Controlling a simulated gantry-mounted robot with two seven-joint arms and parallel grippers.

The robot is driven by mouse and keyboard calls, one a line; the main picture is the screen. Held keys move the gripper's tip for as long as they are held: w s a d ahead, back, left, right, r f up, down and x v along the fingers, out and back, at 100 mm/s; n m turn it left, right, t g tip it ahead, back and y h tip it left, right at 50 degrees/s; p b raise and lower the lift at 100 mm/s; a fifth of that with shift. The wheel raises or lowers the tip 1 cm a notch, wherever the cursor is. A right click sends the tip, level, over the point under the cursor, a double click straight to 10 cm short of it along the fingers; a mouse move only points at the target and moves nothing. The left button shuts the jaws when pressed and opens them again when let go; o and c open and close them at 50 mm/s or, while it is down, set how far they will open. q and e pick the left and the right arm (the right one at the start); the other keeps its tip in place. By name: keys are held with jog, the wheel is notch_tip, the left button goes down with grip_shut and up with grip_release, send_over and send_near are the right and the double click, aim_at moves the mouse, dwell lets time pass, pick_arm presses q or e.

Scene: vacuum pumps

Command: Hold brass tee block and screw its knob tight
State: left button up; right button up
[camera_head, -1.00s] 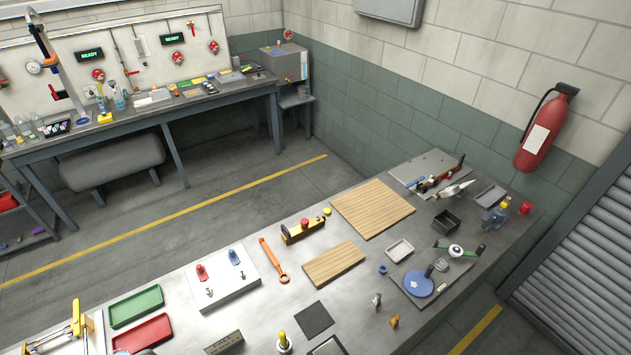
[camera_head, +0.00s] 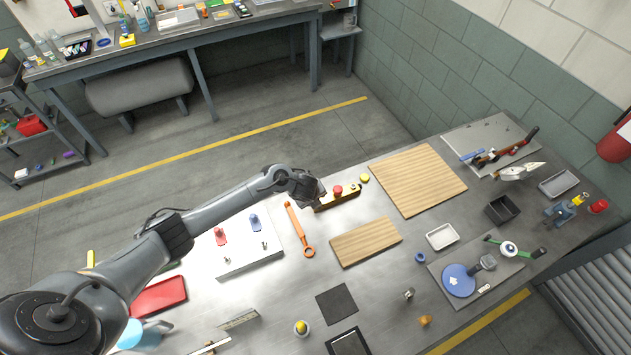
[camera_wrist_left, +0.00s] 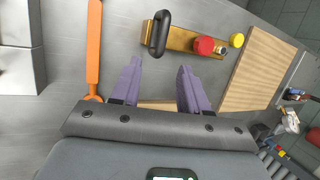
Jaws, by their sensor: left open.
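A long brass block (camera_head: 341,200) lies on the metal table with a red knob (camera_head: 338,190) on top and a yellow knob (camera_head: 364,178) by its far right end. In the left wrist view the brass block (camera_wrist_left: 183,39) carries a black handle (camera_wrist_left: 160,33) at its left; the red knob (camera_wrist_left: 204,45) and yellow knob (camera_wrist_left: 237,40) are to the right. My left gripper (camera_wrist_left: 158,68) is open and empty, its purple fingers pointing toward the handle, apart from it in the picture. In the head view my left gripper (camera_head: 314,196) covers the block's left end. My right gripper is out of view.
An orange wrench (camera_head: 299,230) lies left of the block. Wooden boards (camera_head: 417,178) (camera_head: 366,241) lie to the right and in front. A white plate with red and blue levers (camera_head: 238,262) stands left. A small brass fitting (camera_head: 425,321) is near the front edge.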

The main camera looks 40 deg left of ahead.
pick_arm(q)
jog(key=b+x, duration=0.2)
jog(key=a+b+x, duration=0.1)
jog(key=b+x, duration=0.3)
jog(key=b, duration=0.1)
jog(key=shift+w+a+f, duration=0.1)
jog(key=shift+w+a, duration=0.2)
jog(key=shift+w, duration=0.1)
jog(key=shift+b+x, duration=1.4)
jog(key=shift+b, duration=0.1)
jog(key=shift+c, duration=0.4)
jog(key=shift+a, duration=0.1)
grip_shut()
